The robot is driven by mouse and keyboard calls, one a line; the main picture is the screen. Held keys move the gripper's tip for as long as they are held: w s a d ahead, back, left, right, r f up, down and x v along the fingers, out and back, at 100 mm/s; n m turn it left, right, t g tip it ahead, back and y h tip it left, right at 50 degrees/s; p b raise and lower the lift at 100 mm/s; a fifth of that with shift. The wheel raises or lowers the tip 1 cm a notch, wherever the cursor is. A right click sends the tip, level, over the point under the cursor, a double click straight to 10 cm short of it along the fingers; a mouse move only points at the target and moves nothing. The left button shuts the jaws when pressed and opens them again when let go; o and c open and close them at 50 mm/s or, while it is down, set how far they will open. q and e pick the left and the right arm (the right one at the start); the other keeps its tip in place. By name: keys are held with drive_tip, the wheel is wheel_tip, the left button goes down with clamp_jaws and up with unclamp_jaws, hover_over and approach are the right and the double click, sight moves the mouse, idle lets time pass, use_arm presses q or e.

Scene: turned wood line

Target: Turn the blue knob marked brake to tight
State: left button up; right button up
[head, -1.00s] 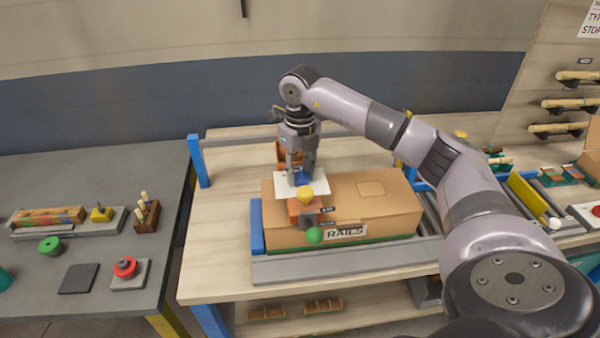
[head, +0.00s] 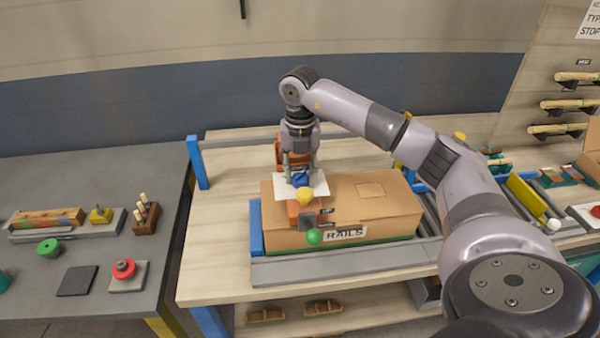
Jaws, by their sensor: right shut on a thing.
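A yellow knob (head: 304,196) and a green ball (head: 314,237) show just in front, on an orange and grey unit (head: 294,212). My left gripper is out of view.
The cardboard box (head: 390,207) lies right of and under the unit. A grey bench (head: 110,180) at left holds a red button (head: 123,268), a green knob (head: 48,248) and a small wooden rack (head: 145,216). Rollers and a yellow bar (head: 527,195) lie at right.

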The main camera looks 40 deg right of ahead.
sight(301, 172)
drive_tip(key=shift+w+d+r, duration=0.1)
drive_tip(key=shift+r, duration=0.1)
drive_tip(key=o, duration=0.8)
drive_tip(key=shift+o, duration=0.5)
drive_tip(key=shift+f, duration=0.1)
wheel_tip(301, 172, up, 12)
drive_tip(key=shift+f, duration=0.1)
